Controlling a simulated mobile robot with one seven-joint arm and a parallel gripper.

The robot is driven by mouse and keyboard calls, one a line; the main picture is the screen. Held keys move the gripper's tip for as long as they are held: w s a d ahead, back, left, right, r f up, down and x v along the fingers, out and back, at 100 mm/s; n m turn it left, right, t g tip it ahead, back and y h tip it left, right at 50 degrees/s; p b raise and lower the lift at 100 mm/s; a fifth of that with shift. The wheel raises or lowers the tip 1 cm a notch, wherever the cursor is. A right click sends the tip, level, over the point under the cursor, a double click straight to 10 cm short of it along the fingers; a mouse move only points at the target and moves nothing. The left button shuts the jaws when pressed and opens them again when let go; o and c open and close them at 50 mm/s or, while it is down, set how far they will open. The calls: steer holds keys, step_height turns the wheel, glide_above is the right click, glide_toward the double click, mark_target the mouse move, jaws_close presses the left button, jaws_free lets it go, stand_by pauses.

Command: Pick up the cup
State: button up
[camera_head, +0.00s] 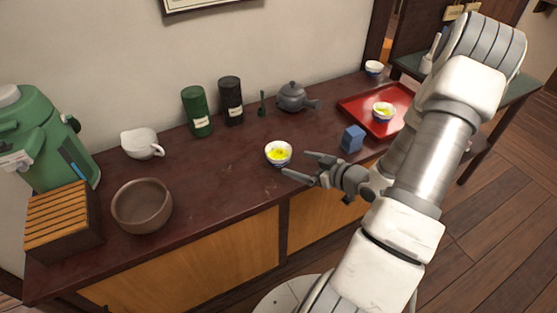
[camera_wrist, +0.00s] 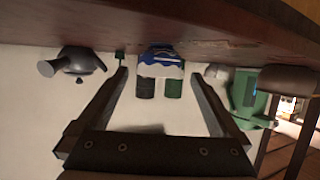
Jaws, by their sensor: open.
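A small white cup with a dark blue pattern and yellow-green tea (camera_head: 278,160) stands upright on the dark red-brown counter (camera_head: 225,180). My gripper (camera_head: 296,163) is low over the counter, just right of this cup, with its fingers spread and pointing toward it. The fingers look empty. In the wrist view, which is upside down, the blue and white cup (camera_wrist: 160,57) shows ahead between the two open fingertips (camera_wrist: 160,74). I cannot tell whether the fingers touch it. A similar filled cup (camera_head: 384,115) sits on the red tray (camera_head: 362,116).
A blue block (camera_head: 352,139) stands close right of my gripper. Behind are a grey teapot (camera_head: 291,98), a black canister (camera_head: 231,101) and a green canister (camera_head: 197,112). A brown bowl (camera_head: 142,207) and white spouted vessel (camera_head: 141,144) stand left. Counter left of the cup is clear.

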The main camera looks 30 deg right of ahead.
mark_target(273, 155)
steer(key=b+x, duration=0.2)
steer(key=x, duration=0.7)
steer(key=shift+w+a, duration=0.15)
steer(key=shift+w, duration=0.05)
steer(key=c, duration=1.2)
